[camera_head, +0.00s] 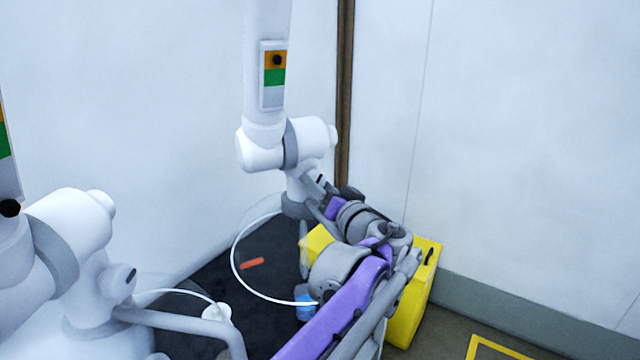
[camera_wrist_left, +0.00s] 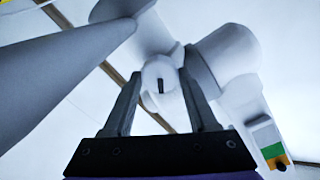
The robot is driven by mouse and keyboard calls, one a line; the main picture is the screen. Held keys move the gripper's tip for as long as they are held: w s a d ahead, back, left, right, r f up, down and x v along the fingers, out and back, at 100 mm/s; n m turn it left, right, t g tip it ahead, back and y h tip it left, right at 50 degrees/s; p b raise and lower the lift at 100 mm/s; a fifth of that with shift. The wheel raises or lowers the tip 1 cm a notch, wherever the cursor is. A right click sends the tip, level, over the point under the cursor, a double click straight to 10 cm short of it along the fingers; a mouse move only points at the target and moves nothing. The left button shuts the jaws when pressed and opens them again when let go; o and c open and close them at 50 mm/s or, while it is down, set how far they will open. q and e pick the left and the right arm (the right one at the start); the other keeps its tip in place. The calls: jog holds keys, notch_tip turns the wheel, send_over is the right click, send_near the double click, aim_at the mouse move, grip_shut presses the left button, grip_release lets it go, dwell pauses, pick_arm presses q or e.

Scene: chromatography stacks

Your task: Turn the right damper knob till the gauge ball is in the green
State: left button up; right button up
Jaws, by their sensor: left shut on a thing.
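The right damper knob (camera_wrist_left: 160,72) is pale with a dark mark and sits between the fingertips of my left gripper (camera_wrist_left: 159,78). The gripper is shut on it. In the head view my left gripper (camera_head: 315,184) meets the right extraction arm below its white joint, hiding most of the knob. The right gauge (camera_head: 273,76) is on the tube above, with orange over green over pale bands. Its dark ball (camera_head: 277,60) lies in the orange, above the green band. The gauge also shows in the wrist view (camera_wrist_left: 267,142). My right gripper is out of view.
A second white extraction arm (camera_head: 75,235) stands at the left, with its own gauge (camera_head: 8,165) partly cut off. Below are a dark worktop (camera_head: 262,245) with an orange piece (camera_head: 252,263), a white hose and a yellow container (camera_head: 425,270). Walls stand behind.

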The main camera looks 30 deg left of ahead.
pick_arm(q)
jog(key=shift+r+m+p, duration=0.15)
jog(key=shift+m+p, duration=0.3)
jog(key=shift+m, duration=1.35)
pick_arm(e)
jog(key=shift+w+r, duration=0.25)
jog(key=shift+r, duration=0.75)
pick_arm(q)
jog(key=o, duration=1.4)
jog(key=shift+c, duration=0.2)
jog(key=shift+d, duration=0.1)
jog(key=v, duration=1)
jog(key=shift+s+d, duration=0.2)
jog(key=shift+s, duration=0.1)
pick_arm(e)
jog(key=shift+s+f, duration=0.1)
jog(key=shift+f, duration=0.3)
